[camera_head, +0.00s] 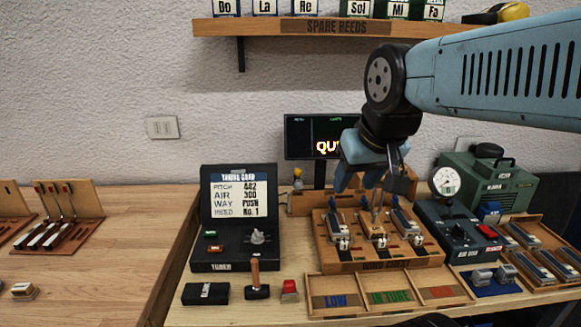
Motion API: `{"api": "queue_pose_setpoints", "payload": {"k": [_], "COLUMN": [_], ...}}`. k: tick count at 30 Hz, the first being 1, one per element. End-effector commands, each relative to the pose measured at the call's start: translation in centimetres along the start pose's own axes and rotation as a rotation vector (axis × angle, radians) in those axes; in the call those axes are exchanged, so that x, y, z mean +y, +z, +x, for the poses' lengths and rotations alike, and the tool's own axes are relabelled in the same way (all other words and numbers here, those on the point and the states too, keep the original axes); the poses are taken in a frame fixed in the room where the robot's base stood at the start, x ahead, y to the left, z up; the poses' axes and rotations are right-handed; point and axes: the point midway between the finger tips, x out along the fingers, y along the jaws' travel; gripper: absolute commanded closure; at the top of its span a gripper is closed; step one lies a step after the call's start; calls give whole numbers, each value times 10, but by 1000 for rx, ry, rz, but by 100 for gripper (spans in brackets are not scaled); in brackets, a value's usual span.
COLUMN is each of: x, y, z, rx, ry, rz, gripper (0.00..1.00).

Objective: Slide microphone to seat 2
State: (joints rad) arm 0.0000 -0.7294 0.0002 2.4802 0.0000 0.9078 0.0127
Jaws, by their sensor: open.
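A small upright piece with a yellowish top (297,178) stands at the left end of the wooden rail (300,203) behind the reed block; it looks like the microphone, but it is too small to be sure. The wooden reed block (350,266) carries several metal reed pieces in side-by-side seats, including a left one (337,228) and a right one (404,222). My gripper (376,208) points down over the middle of the block, open. It hides part of the middle seat and the rail. Whether its fingertips touch anything there, I cannot tell.
A black tuner case (235,258) with a card stands left of the block. A tray with coloured labels (335,301) lies in front. A gauge box (450,238) and a green machine (510,180) stand right. A dark display (300,140) is behind.

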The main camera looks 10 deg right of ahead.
Motion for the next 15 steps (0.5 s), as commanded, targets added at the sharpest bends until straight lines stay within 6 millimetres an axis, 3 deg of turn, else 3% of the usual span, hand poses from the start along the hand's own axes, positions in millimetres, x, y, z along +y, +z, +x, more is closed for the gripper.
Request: {"api": "queue_pose_setpoints", "payload": {"k": [8, 15], "x": [2, 1], "y": [-65, -131], "z": [6, 25], "rx": [-88, -174], "ry": [6, 22], "rz": [92, 198], "gripper": [50, 50]}}
